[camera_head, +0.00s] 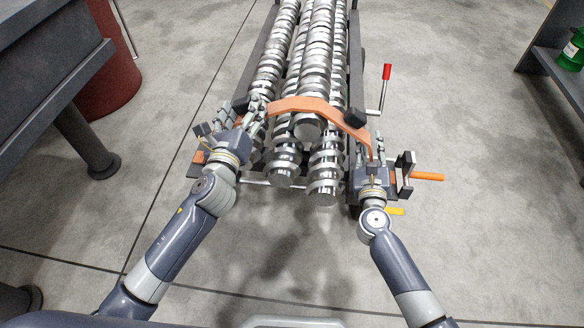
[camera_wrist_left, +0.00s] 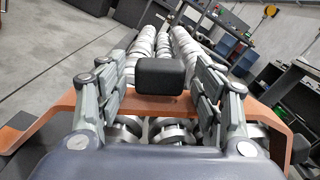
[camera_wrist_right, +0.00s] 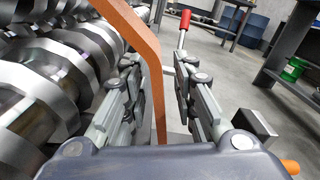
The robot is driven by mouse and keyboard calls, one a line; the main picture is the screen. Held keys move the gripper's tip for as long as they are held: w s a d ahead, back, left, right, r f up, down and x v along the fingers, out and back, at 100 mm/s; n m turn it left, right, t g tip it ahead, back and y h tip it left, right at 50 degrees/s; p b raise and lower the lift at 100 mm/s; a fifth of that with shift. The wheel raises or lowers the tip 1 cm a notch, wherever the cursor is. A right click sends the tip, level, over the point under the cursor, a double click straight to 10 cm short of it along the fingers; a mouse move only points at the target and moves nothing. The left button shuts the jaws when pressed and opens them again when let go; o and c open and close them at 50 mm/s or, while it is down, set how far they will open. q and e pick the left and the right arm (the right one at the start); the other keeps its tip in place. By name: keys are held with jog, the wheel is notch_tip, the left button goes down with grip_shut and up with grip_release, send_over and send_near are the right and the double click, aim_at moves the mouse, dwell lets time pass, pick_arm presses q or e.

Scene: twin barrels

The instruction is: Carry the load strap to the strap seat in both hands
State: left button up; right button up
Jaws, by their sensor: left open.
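The load strap (camera_head: 318,106) is an orange band arched over the front of the metal screw-like barrels. My left gripper (camera_head: 258,106) is at its left end. In the left wrist view the fingers (camera_wrist_left: 158,85) are spread around a black block (camera_wrist_left: 160,76), with the strap (camera_wrist_left: 65,105) passing behind and below. My right gripper (camera_head: 374,148) is at the strap's right end. In the right wrist view the strap's leg (camera_wrist_right: 156,75) runs between the spread fingers (camera_wrist_right: 158,72), with a gap on its right side. I cannot tell which part is the strap seat.
The barrels (camera_head: 322,170) lie in a dark rack (camera_head: 355,45). A red-handled lever (camera_head: 386,72) stands right of it, and an orange handle (camera_head: 428,177) sticks out near my right gripper. A dark table (camera_head: 60,75) is at left, a shelf (camera_head: 550,70) at right. The front floor is clear.

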pick_arm(q)
jog(key=s+a, duration=0.1)
jog(key=s, duration=1)
jog(key=shift+s, duration=0.35)
pick_arm(e)
jog(key=s+a, duration=0.1)
jog(key=s, duration=1.1)
